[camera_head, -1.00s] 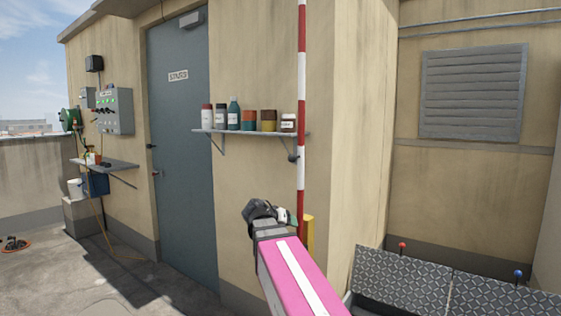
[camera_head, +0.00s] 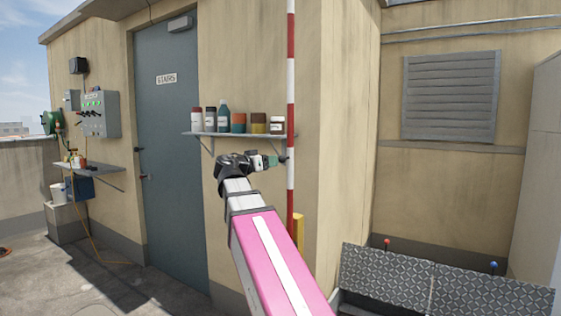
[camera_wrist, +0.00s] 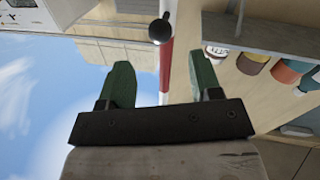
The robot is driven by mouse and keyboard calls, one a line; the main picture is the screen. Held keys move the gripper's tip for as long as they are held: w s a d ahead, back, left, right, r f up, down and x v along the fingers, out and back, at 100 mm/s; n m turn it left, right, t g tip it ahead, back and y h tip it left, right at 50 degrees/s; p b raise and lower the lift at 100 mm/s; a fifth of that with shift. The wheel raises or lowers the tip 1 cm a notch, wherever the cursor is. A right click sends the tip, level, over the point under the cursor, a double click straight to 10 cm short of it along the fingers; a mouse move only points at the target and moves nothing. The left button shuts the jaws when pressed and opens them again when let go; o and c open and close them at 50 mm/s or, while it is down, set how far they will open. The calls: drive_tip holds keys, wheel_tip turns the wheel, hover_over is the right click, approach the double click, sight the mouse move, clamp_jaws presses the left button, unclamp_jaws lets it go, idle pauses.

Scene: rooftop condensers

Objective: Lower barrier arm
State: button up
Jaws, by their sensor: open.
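The barrier arm (camera_head: 291,75) is a red and white striped pole standing upright in front of the wall corner. Its lower end is near a yellow post (camera_head: 298,232), partly hidden by my arm. A dark round knob (camera_head: 284,159) sits on the pole at about shelf height. In the wrist view the knob (camera_wrist: 160,31) shows just beyond and between the green fingertips, with the striped pole (camera_wrist: 165,70) running behind. My gripper (camera_head: 275,161) is open and points right at the knob.
A wall shelf (camera_head: 205,134) with several bottles and jars is close behind my gripper. A grey stairs door (camera_head: 178,150) is to the left. Patterned metal panels (camera_head: 385,280) with red and blue knobs stand at lower right.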

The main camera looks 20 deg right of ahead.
sight(281, 158)
drive_tip(key=x, duration=0.8)
